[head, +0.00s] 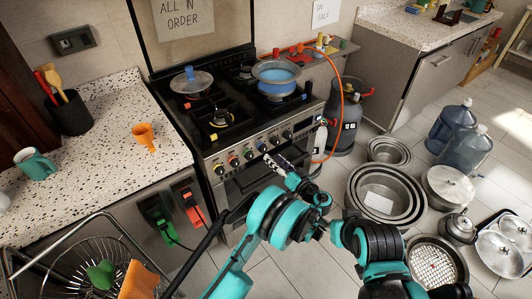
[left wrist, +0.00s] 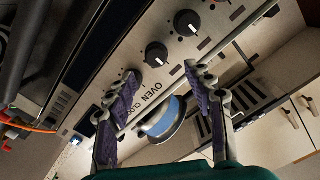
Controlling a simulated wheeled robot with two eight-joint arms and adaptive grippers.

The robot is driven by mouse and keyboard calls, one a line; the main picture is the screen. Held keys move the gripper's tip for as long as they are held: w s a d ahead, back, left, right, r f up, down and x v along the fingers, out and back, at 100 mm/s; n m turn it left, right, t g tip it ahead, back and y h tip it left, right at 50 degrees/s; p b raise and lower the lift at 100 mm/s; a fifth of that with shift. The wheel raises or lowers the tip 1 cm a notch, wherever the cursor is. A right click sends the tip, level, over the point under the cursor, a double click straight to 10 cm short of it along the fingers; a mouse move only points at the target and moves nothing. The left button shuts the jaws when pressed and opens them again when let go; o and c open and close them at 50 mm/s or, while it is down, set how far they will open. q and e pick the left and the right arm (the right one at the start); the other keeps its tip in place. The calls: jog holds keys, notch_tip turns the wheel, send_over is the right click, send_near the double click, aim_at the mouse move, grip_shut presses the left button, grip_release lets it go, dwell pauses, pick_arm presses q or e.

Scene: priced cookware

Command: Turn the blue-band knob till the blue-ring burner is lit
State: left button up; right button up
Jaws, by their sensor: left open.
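The stove's front panel (head: 250,153) carries a row of dark knobs. A knob in the middle of the row (head: 262,147) looks bluish, but its band is too small to be sure. A metal pan with blue contents (head: 277,72) stands on the right side of the hob, with blue showing at its foot; the burner is hidden under it and I see no flame.
An oven handle and door lie below the panel. A grey gas cylinder (head: 346,118) with an orange hose (head: 341,95) stands right of the stove. Pans (head: 387,196) and water bottles (head: 465,155) cover the right floor.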

aim_at(265, 150)
pick_arm(q)
jog(key=x, duration=0.2)
jog(key=b+x, duration=0.1)
jog(key=x, duration=0.1)
jog(key=b+x, duration=0.1)
jog(key=x, duration=0.1)
jog(key=shift+w+f, duration=0.1)
jog(key=shift+f, duration=0.25)
jog(key=shift+w+a+r, duration=0.1)
jog(key=shift+w+a, duration=0.15)
jog(key=shift+w, duration=0.15)
jog(key=c, duration=1.2)
